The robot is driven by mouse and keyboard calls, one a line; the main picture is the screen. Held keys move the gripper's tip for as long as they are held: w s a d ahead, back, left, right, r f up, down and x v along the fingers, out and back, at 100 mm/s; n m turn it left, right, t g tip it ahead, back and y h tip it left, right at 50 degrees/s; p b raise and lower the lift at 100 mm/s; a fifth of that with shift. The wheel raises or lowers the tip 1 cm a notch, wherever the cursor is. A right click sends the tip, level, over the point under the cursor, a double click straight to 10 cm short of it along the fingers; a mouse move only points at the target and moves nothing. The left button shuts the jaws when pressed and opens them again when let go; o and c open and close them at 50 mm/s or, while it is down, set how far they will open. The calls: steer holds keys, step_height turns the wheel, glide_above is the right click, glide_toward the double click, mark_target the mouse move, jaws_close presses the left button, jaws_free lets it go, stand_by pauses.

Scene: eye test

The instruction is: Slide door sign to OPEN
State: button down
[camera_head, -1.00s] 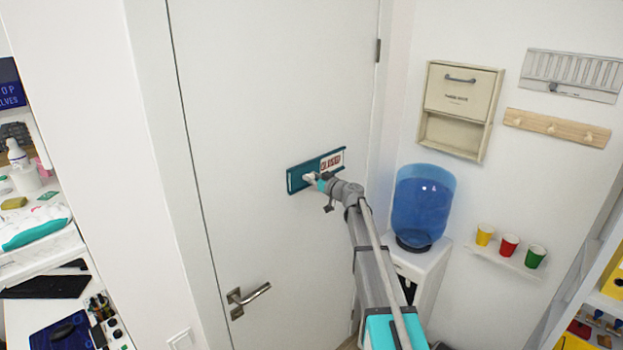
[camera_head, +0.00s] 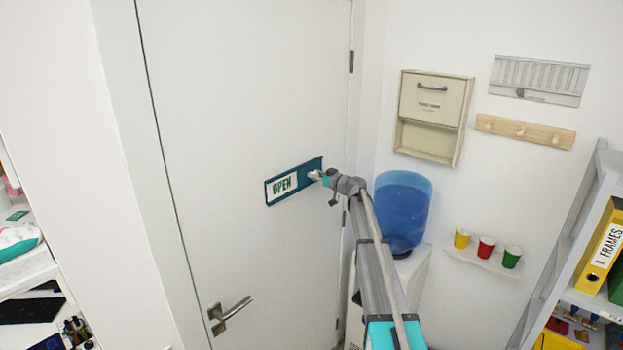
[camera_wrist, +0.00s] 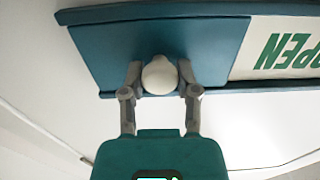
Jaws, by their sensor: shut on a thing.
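The door sign (camera_head: 294,182) is a teal frame on the white door (camera_head: 255,90). The word OPEN (camera_head: 283,186) shows in green on white in its left part. A teal sliding panel (camera_wrist: 110,45) covers the right part and also shows in the wrist view, with part of the word OPEN (camera_wrist: 285,50) beside it. A round white knob (camera_wrist: 159,75) sticks out of the panel. My gripper (camera_head: 316,175) is at the right part of the sign. In the wrist view my gripper (camera_wrist: 158,80) has its fingers shut on the knob, one on each side.
A door handle (camera_head: 229,314) is low on the door. A blue water bottle (camera_head: 402,212) stands right of my arm. A shelf with several cups (camera_head: 486,247), a peg rail (camera_head: 525,131) and a cream wall box (camera_head: 432,115) are on the right wall.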

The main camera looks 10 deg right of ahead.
steer(key=shift+w+d+r, duration=0.1)
steer(key=shift+w+d, duration=0.1)
steer(key=shift+c, duration=1.8)
jaws_free()
steer(key=shift+w, duration=0.1)
steer(key=shift+v, duration=1)
steer(key=v, duration=1)
steer(key=shift+a, duration=0.1)
